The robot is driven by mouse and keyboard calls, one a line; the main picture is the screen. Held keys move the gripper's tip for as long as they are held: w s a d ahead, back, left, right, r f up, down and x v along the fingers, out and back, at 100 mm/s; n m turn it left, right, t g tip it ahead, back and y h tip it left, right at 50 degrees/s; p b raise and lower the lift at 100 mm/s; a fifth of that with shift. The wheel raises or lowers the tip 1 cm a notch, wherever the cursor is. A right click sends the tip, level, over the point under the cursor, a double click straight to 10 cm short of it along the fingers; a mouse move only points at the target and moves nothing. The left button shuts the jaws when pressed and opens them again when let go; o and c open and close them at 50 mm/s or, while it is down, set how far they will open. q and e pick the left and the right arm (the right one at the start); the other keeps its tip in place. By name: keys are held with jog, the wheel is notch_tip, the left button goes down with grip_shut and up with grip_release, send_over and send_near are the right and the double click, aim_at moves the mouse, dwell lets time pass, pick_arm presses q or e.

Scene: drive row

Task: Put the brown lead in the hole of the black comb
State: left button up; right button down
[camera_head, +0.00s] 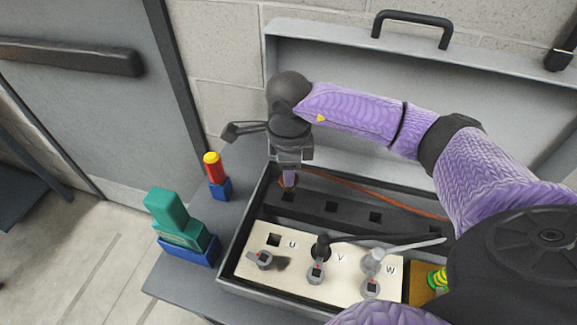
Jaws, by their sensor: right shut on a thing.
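My right gripper (290,168) points down over the left end of the black comb (353,212), a dark bar with a row of square holes. It is shut on the brown lead (375,193), whose orange-brown cable runs right from the gripper along the back of the case. The lead's end is at or just above the comb's leftmost hole. The fingers partly hide it, and I cannot tell whether it is inside. Other comb holes to the right look empty. My left gripper is out of view.
The cream panel (335,282) marked U, V, W lies in front of the comb. A black lead (322,247) stands at V and a grey lead (375,258) at W; the square hole at U is empty. Left stand a red-yellow tool (214,168) and a teal block (172,218).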

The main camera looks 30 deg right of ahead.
jog(key=shift+f+b, duration=0.8)
jog(key=shift+f, duration=0.3)
jog(key=shift+f, duration=0.15)
jog(key=shift+f+b, duration=1.35)
jog(key=shift+f, duration=0.15)
jog(key=shift+c, duration=1.8)
grip_release()
notch_tip(320, 180, up, 10)
jog(key=shift+f+p, duration=0.1)
jog(key=shift+p, duration=0.95)
